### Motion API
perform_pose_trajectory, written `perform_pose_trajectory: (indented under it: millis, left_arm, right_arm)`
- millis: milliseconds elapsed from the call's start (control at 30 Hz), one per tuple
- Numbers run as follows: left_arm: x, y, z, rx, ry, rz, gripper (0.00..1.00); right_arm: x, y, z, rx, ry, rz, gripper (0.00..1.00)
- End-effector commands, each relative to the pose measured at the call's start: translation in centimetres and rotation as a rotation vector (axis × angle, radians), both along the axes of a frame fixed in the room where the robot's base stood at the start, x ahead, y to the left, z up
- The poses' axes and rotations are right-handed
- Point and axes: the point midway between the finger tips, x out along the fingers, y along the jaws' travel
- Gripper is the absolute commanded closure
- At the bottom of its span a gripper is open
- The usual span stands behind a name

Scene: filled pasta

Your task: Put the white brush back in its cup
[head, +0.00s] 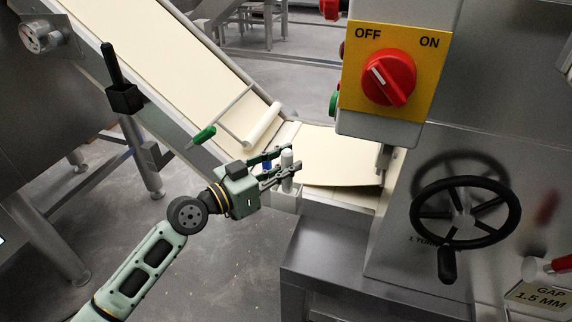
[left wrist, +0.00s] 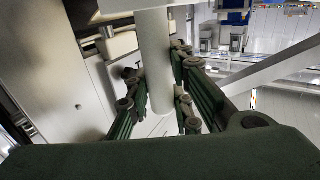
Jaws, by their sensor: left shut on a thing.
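My left gripper (head: 284,167) reaches in from the lower left and is shut on the white brush (head: 287,158), an upright white rod. The rod also shows in the left wrist view (left wrist: 155,60), between the green-black fingers (left wrist: 160,100). My right gripper is not in view.
A dough sheet (head: 342,165) lies beside the gripper, and a sloping belt (head: 170,50) runs down to it. A switch box (head: 392,70) and a black handwheel (head: 465,215) stand to the right.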

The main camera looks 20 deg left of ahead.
Motion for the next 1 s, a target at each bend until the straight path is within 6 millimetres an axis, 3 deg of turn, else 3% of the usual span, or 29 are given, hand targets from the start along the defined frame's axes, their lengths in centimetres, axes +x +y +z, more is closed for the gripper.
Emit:
perform_pose_trajectory:
  millis: [233,667,700,1000]
  left_arm:
    - [0.0,0.0,0.0,0.001,-0.001,0.0,0.61]
    - [0.0,0.0,0.2,0.0,0.0,0.0,0.61]
    - [-0.4,0.4,-0.1,0.003,0.001,0.001,0.61]
    - [-5.0,3.4,-0.3,0.005,0.002,-0.001,0.61]
  right_arm:
    - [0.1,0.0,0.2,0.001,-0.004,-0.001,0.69]
    - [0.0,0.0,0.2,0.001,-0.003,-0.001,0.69]
    - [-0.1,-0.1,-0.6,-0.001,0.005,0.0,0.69]
    - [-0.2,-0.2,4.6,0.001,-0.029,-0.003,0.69]
